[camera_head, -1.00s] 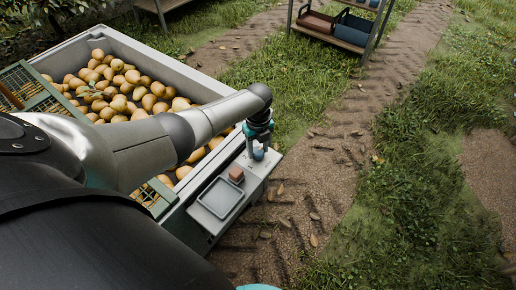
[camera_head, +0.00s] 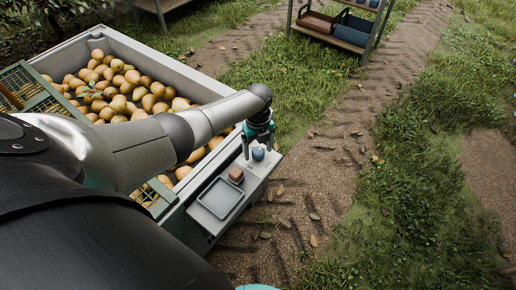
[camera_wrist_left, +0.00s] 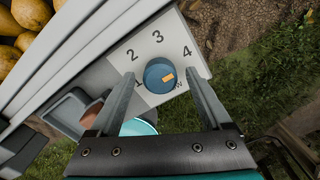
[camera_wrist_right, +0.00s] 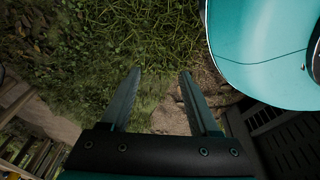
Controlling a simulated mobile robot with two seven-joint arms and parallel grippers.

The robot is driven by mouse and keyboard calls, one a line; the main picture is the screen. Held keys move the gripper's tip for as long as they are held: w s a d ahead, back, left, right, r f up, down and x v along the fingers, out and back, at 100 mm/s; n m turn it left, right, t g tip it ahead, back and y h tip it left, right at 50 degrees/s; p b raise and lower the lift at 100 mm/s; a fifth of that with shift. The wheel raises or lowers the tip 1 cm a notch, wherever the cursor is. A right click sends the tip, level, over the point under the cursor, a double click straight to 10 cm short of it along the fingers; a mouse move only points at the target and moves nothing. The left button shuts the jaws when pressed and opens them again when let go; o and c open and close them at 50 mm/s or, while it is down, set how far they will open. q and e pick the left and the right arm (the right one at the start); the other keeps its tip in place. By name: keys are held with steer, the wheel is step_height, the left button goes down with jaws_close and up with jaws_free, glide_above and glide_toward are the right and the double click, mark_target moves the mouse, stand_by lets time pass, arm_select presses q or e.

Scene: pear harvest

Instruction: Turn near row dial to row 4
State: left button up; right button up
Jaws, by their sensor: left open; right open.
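The near row dial is a round blue knob (camera_head: 258,154) on the grey control panel at the pear bin's corner. In the left wrist view the dial (camera_wrist_left: 155,70) has an orange mark on its right side, below and left of the printed 4. The numbers 1 to 4 (camera_wrist_left: 158,36) run around it from left to right. My left gripper (camera_head: 258,150) is open above the panel, with its fingers on either side of the dial; clear gaps show in the left wrist view. My right gripper (camera_wrist_right: 157,72) is open and empty over grass, away from the panel.
The large grey bin (camera_head: 180,77) holds many pears. A shelf rack (camera_head: 340,30) with crates stands at the back. A dirt track (camera_head: 330,150) and grass lie to the right.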

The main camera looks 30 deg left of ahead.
mark_target(258, 151)
arm_select(q)
steer(key=shift+r, duration=0.45)
step_height(258, 151, up, 4)
steer(key=p, duration=0.3)
steer(key=shift+r, duration=0.2)
steer(key=shift+r+p, duration=0.35)
steer(key=shift+r, duration=0.8)
arm_select(e)
steer(key=s+d, duration=0.3)
steer(key=s, duration=0.3)
steer(key=shift+f, duration=0.3)
arm_select(q)
steer(key=shift+d, duration=0.1)
arm_select(e)
steer(key=shift+s+d, duration=0.1)
